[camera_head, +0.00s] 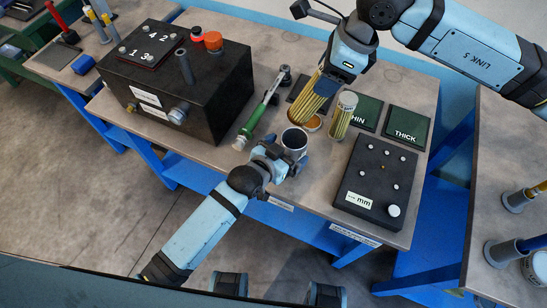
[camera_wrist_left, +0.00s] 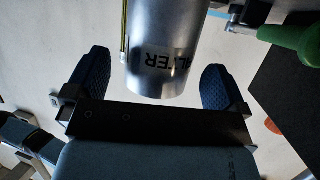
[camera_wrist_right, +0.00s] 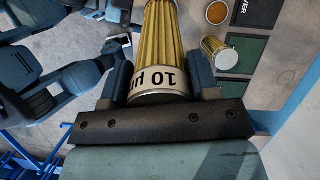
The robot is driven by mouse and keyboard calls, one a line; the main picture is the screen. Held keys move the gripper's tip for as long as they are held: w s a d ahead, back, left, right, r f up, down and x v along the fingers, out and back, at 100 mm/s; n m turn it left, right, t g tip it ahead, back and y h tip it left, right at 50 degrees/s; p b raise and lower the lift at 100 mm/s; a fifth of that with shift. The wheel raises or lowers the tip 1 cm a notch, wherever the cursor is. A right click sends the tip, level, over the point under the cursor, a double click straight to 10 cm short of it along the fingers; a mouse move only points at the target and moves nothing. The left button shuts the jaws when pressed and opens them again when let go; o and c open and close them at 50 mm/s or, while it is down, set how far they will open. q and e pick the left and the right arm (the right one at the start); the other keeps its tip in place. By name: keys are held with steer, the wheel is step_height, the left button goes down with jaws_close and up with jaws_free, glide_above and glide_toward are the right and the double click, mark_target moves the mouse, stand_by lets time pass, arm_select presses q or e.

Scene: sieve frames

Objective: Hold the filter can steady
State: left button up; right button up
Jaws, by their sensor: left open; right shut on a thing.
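The filter can (camera_head: 294,141) is an open-topped metal cylinder standing near the table's front edge. In the left wrist view the can (camera_wrist_left: 160,50) carries a partly visible label ending in "LTER". My left gripper (camera_head: 279,158) is open at the can's front side. In its wrist view the two blue fingers lie on either side of the can, with gaps showing. My right gripper (camera_head: 330,73) is shut on a yellow pleated filter (camera_head: 313,98), held tilted above the table behind the can. In the right wrist view this filter (camera_wrist_right: 163,40) has a white band reading "10" and a partly hidden unit.
A second pleated filter (camera_head: 341,116) stands right of the can, near the THIN pad (camera_head: 367,112) and THICK pad (camera_head: 405,124). A small round orange-filled piece (camera_head: 313,123) lies between. A green-handled tool (camera_head: 248,128), a large black box (camera_head: 190,100) and a gauge box (camera_head: 375,180) flank the can.

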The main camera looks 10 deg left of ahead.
arm_select(q)
steer(key=shift+x, duration=1.3)
steer(key=shift+c, duration=0.5)
steer(key=c, duration=1)
steer(key=c, duration=0.5)
steer(key=shift+o, duration=0.2)
